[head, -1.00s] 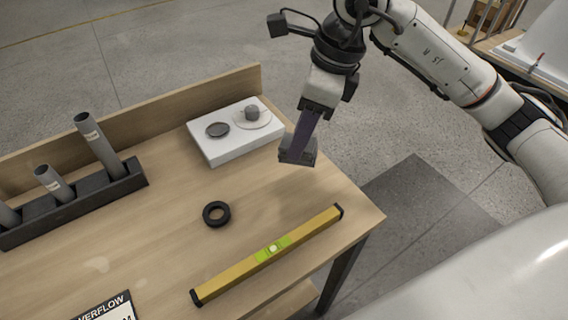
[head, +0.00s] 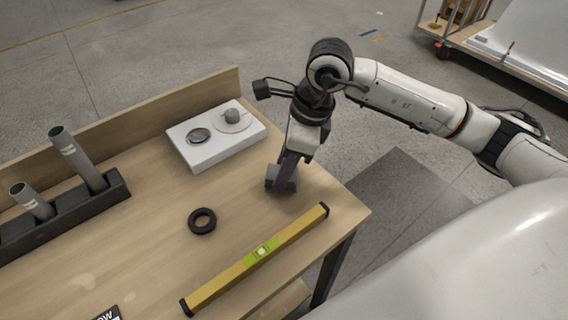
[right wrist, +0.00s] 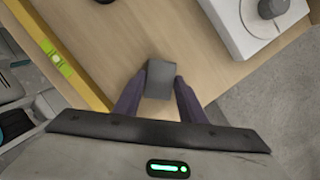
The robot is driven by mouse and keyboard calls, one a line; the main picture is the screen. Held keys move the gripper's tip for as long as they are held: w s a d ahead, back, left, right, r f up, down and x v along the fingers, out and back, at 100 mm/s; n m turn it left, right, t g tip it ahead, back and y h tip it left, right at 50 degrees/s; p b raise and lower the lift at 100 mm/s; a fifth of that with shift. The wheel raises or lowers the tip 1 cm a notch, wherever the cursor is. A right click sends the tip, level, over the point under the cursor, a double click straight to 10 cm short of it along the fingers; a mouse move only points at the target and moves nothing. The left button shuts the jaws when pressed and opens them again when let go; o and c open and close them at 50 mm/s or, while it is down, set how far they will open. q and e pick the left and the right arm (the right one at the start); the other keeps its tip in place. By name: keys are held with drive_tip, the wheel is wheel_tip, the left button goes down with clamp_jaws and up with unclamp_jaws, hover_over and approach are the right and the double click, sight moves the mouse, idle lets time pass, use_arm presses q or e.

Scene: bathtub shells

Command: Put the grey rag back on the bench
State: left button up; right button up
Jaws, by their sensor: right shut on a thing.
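The grey rag (head: 281,178) is a small, dark grey, block-like folded piece. My right gripper (head: 284,172) is shut on it and points down over the right part of the wooden bench (head: 150,235). In the right wrist view the rag (right wrist: 160,79) sits between the two purple-grey fingers (right wrist: 159,92), with bench wood behind it. The rag is at or just above the bench top; I cannot tell whether it touches. My left gripper is not in view.
A yellow spirit level (head: 258,256) lies near the front edge. A black ring (head: 202,221) lies left of the rag. A white box (head: 216,137) with a dish and small cup is behind. A dark holder (head: 70,212) with grey tubes stands left.

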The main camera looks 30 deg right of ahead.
drive_tip(key=o, duration=1)
drive_tip(key=shift+c, duration=0.2)
drive_tip(key=shift+r, duration=0.15)
drive_tip(key=v, duration=1.2)
